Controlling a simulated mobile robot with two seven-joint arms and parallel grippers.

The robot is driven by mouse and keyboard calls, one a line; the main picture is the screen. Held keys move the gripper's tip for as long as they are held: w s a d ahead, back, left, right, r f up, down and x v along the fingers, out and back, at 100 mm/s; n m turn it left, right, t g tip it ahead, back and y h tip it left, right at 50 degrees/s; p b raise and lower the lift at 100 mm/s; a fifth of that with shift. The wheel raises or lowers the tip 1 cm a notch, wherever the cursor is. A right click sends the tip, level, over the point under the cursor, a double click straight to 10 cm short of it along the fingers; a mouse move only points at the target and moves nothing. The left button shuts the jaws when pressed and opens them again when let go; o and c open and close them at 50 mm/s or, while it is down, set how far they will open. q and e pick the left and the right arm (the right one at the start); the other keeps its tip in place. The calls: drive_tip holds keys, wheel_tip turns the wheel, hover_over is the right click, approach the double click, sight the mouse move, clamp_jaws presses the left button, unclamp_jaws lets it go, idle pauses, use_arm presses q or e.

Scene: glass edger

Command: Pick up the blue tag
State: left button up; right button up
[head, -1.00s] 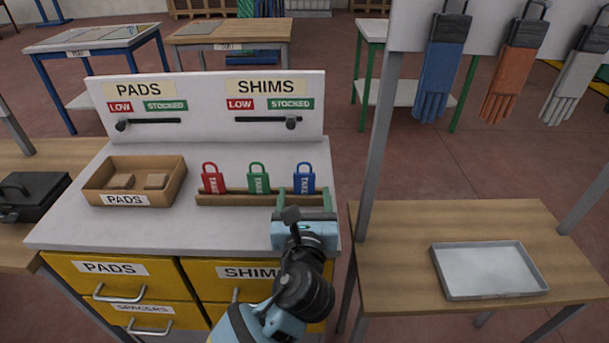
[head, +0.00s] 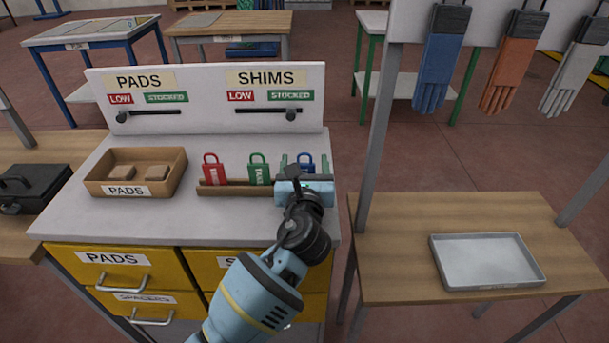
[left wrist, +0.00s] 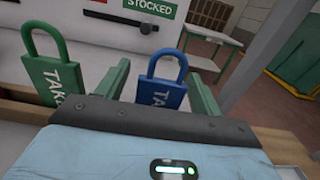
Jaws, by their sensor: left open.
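The blue tag (head: 306,160) is padlock-shaped and stands at the right end of a wooden rack (head: 235,190) on the grey bench top. In the head view my left gripper (head: 304,162) covers its lower part. In the left wrist view the blue tag (left wrist: 162,82) stands upright between the two green fingers, with visible space on its left side. My left gripper is open and not closed on it. A green tag (head: 259,170) and a red tag (head: 213,170) stand in the rack to the left. My right gripper is not in view.
A cardboard box labelled PADS (head: 135,175) stands left of the rack. A board (head: 205,100) with PADS and SHIMS sliders rises behind. A metal post (head: 378,130) and a wooden table with a grey tray (head: 487,262) are to the right.

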use_arm(q)
drive_tip(key=shift+c, duration=0.3)
drive_tip(key=c, duration=1)
